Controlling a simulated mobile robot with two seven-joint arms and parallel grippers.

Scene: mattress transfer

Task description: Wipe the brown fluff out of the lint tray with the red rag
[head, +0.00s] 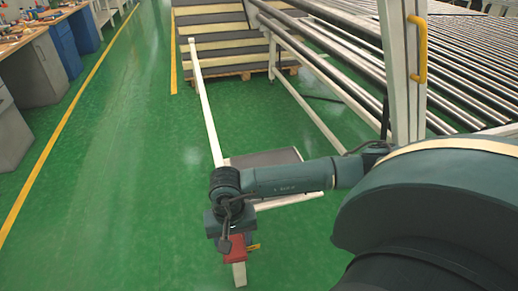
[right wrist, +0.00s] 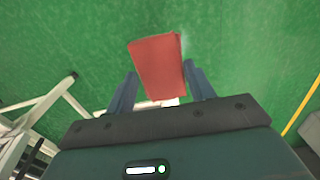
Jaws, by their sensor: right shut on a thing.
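My right gripper (head: 234,245) hangs over the green floor in the head view, shut on the red rag (head: 236,248). In the right wrist view the rag (right wrist: 157,65) looks like a flat red block sticking out between the two fingers (right wrist: 160,90). A small white piece shows just below it there. A dark grey panel with a pale edge (head: 265,158) lies behind my right forearm, partly hidden by it; I cannot tell whether it is the lint tray. No brown fluff can be made out. My left gripper is not in view.
A roller conveyor (head: 345,72) on a pale frame runs along the right. A stack of grey and cream mattresses (head: 222,42) lies on a pallet at the back. Workbenches (head: 35,75) line the left. A pale upright post (head: 207,105) stands near my gripper.

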